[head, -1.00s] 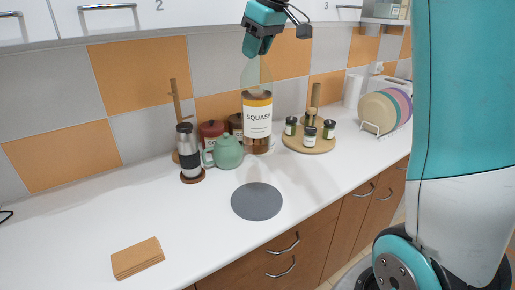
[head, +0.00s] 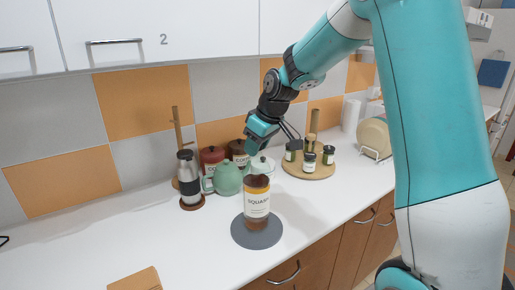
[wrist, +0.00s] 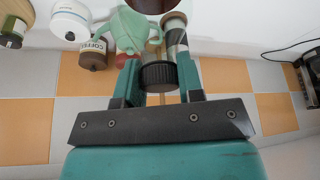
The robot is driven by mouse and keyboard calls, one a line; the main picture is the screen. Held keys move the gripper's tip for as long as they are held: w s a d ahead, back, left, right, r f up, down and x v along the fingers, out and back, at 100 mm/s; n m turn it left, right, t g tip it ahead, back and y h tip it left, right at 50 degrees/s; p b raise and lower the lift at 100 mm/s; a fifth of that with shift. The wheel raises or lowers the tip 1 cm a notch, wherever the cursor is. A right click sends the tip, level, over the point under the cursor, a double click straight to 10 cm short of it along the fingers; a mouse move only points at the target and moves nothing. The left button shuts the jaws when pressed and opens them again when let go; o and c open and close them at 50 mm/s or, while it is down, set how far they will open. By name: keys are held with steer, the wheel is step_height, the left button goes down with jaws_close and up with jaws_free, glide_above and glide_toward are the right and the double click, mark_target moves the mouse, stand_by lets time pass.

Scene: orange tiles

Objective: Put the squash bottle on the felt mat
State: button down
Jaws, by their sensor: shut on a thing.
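The squash bottle (head: 257,203) has a white and yellow label, brown contents and a pale upper part. My gripper (head: 253,146) is shut on its top from above and holds it upright. In the wrist view, the fingers (wrist: 159,78) close around a dark ribbed cap (wrist: 158,76). The grey round felt mat (head: 239,236) lies on the white counter, and the bottle's base shows against its middle. I cannot tell whether the base touches the mat or is slightly above it.
A green teapot (head: 227,178), a steel travel mug (head: 189,178), and red and brown canisters stand behind, near the wall. A wooden round tray (head: 308,170) with several small jars is at right. Tan napkins (head: 136,280) lie front left.

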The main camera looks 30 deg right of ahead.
steer(key=shift+f, duration=0.85)
steer(key=c, duration=0.8)
jaws_free()
steer(key=shift+f, duration=0.1)
steer(key=shift+o, duration=0.2)
